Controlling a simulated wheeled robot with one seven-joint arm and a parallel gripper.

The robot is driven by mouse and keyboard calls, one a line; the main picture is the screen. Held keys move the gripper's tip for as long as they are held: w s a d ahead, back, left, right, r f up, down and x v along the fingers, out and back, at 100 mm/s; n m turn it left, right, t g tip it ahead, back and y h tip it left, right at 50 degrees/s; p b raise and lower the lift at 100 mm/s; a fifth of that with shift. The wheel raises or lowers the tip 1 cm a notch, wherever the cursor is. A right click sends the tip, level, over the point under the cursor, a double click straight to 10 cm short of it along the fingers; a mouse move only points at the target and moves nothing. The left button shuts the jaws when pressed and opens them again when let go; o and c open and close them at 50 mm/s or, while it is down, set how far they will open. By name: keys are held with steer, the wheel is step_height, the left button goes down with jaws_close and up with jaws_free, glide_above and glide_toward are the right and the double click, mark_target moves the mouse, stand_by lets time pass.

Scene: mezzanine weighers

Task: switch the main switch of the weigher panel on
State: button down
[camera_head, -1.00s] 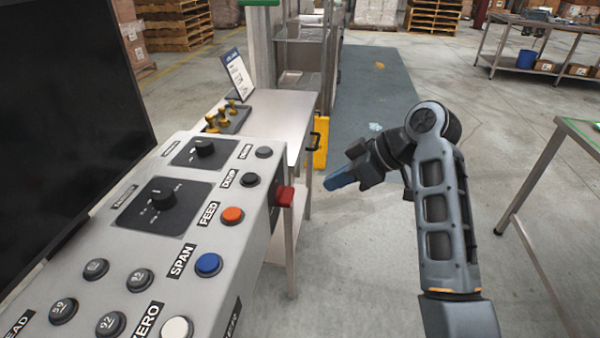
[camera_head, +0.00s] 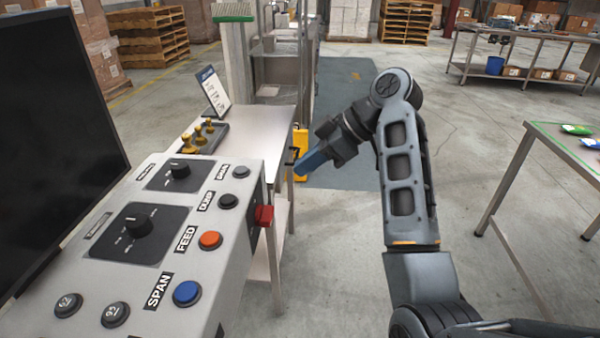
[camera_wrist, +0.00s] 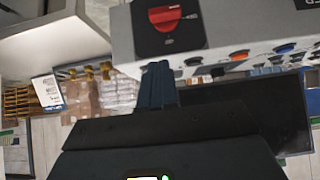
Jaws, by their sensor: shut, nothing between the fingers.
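The weigher panel (camera_head: 215,268) is a grey sloped box at the left in the head view. Its main switch (camera_head: 264,215) is a red knob on the panel's right side face, seen edge-on. In the wrist view the red main switch (camera_wrist: 166,17) sits on a black square plate with small white marks. I cannot read its setting. My gripper (camera_head: 299,172), with blue fingers, is shut and empty. It is to the right of and above the switch in the head view. In the wrist view my gripper (camera_wrist: 158,68) points toward the plate's lower edge, apparently not touching the switch.
The panel top carries black rotary knobs (camera_head: 138,224), an orange button (camera_head: 210,240) and a blue button (camera_head: 187,292). A dark screen (camera_head: 60,130) stands behind them. A steel table (camera_head: 250,130) adjoins the panel's far end.

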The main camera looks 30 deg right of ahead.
steer(key=p, duration=0.1)
glide_above(268, 208)
steer(key=s+d, duration=0.2)
step_height(268, 208, down, 6)
step_height(268, 208, down, 2)
steer(key=shift+w+d+f+p, duration=0.15)
steer(key=shift+p, duration=0.2)
steer(key=shift+f, duration=0.8)
